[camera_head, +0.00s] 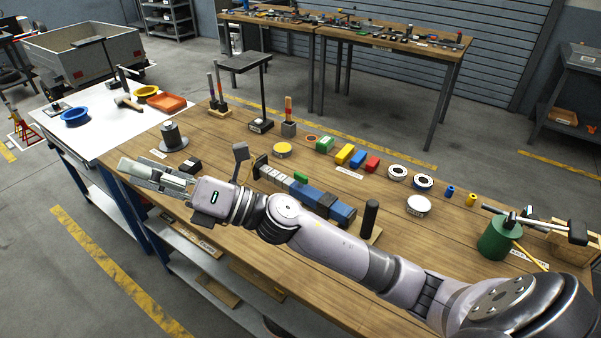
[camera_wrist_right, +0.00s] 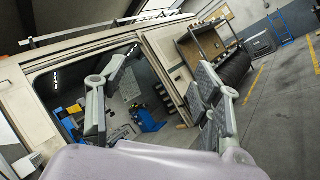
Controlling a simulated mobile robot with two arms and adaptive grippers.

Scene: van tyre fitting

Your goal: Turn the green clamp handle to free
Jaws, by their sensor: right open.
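A green cylinder (camera_head: 494,241) stands at the right of the wooden bench, with a dark bar-shaped handle (camera_head: 535,225) across its top. I take it for the green clamp, but cannot tell its handle's setting. A small green block (camera_head: 301,177) also shows in the row of grey and blue blocks behind my right arm. My right gripper (camera_head: 148,176) is over the bench's left front edge, far left of the green cylinder, open and empty. In the right wrist view its two fingers (camera_wrist_right: 155,112) stand wide apart, with a van beyond. My left gripper is out of view.
The wooden bench (camera_head: 252,232) holds several coloured blocks, round discs, a black post (camera_head: 370,218) and a grey cylinder on a round base (camera_head: 172,138). A white table (camera_head: 98,128) adjoins at left. My right arm lies across the bench's front. Open floor is in front.

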